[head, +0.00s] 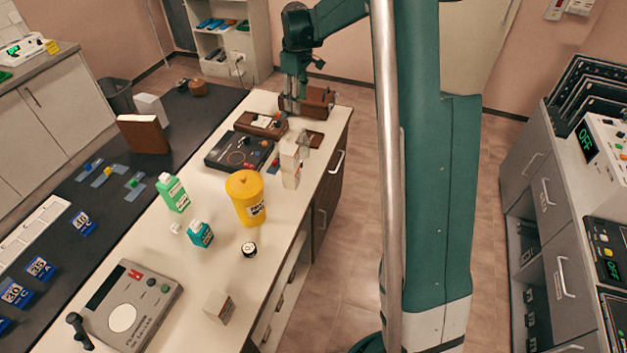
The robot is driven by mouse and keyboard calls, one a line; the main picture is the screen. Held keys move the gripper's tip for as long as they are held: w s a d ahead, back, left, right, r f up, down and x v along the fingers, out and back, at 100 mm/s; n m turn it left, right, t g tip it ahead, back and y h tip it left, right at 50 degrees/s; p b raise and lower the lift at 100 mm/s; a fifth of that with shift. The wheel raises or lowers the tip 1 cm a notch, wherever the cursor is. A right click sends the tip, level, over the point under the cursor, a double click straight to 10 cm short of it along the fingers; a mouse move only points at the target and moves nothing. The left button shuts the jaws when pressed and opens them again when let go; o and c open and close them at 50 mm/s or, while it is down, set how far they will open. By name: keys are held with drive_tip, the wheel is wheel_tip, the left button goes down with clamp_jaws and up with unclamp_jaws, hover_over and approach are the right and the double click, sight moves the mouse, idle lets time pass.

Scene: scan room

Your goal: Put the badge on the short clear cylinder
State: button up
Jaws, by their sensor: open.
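My gripper (291,104) is small in the head view, pointing down at the far end of the white table. It is open, with its fingertips beside or just in front of a dark brown box (318,101); I cannot tell whether they touch. I cannot make out the badge for certain. A small pale card-like piece (262,120) lies on a brown tray (246,124) left of the gripper. A small greyish, partly see-through piece (304,138), perhaps the short clear cylinder, stands behind a white carton (290,167), which partly hides it.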

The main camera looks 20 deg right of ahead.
drive_tip(key=s+a+r+m+t, duration=0.1)
drive_tip(key=s+a+r, duration=0.2)
drive_tip(key=s+r, duration=0.3)
drive_tip(key=s+a+r+m+t, duration=0.1)
drive_tip(key=s+a+r, duration=0.2)
drive_tip(key=s, duration=0.6)
drive_tip(key=s+a+r+m+t, duration=0.1)
drive_tip(key=s+a+r+m, duration=0.15)
drive_tip(key=s+r, duration=0.35)
drive_tip(key=s+a+f+m+t, duration=0.1)
drive_tip(key=s+a, duration=0.1)
drive_tip(key=s, duration=0.6)
drive_tip(key=s+a+f+m+t, duration=0.1)
drive_tip(key=s+a+f, duration=0.1)
drive_tip(key=s, duration=0.6)
drive_tip(key=s+a+f+m+t, duration=0.1)
drive_tip(key=s+a+f, duration=0.1)
drive_tip(key=s, duration=0.7)
drive_tip(key=shift+a+f, duration=0.2)
drive_tip(key=shift+a, duration=0.25)
drive_tip(key=shift+s+f, duration=0.1)
drive_tip(key=shift+f, duration=0.05)
wheel_tip(320, 180, down, 10)
drive_tip(key=b, duration=1)
drive_tip(key=shift+r, duration=0.2)
